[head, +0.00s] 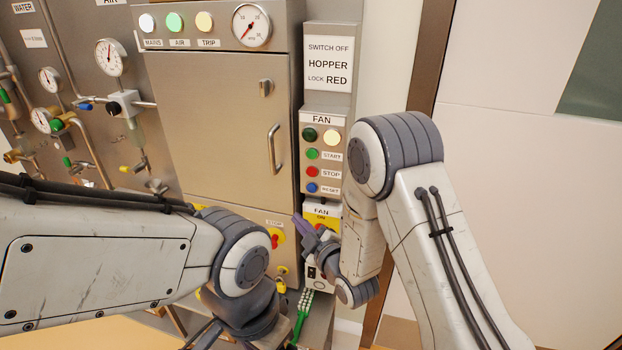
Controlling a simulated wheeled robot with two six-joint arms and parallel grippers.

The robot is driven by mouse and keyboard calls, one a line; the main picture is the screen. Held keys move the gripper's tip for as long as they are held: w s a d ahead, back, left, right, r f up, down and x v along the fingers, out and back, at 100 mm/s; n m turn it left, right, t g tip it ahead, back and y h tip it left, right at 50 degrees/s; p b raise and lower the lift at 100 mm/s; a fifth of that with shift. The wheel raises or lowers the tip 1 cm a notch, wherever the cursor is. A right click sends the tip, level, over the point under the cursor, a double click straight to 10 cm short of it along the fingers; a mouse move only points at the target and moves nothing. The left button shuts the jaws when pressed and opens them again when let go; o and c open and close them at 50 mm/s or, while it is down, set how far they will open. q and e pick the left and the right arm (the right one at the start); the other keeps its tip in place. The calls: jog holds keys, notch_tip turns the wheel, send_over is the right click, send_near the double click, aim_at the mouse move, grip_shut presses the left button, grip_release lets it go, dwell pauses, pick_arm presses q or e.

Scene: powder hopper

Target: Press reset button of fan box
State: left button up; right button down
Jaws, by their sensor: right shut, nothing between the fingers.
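The fan box (343,138) is a narrow grey panel labelled FAN on the right side of the steel cabinet. Its blue reset button (311,187) is the lowest in the button column, beside a RESET label. Above it are the red stop button (312,171) and the green start button (312,153). My right gripper (300,222) is shut and empty, a little below the reset button, in front of the yellow fan switch plate; whether it touches anything I cannot tell. My left arm comes in from the left; its gripper fingers are not clearly visible.
The steel cabinet (220,120) with a handle stands left of the fan box. A sign (329,62) about the hopper hangs above. Gauges, pipes and valves (122,103) fill the left wall. A green tagged item (302,310) hangs below.

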aim_at(312, 188)
jog(key=shift+d+r, duration=0.1)
jog(key=shift+r, duration=0.05)
jog(key=w+d+p, duration=0.1)
jog(key=w+d, duration=0.1)
jog(key=w, duration=0.6)
jog(key=shift+w+d, duration=0.25)
jog(key=shift+d, duration=0.1)
jog(key=shift+w, duration=0.1)
dwell(2.0)
jog(key=shift+w+d+b, duration=0.15)
jog(key=shift+w+b, duration=0.1)
jog(key=shift+b, duration=0.1)
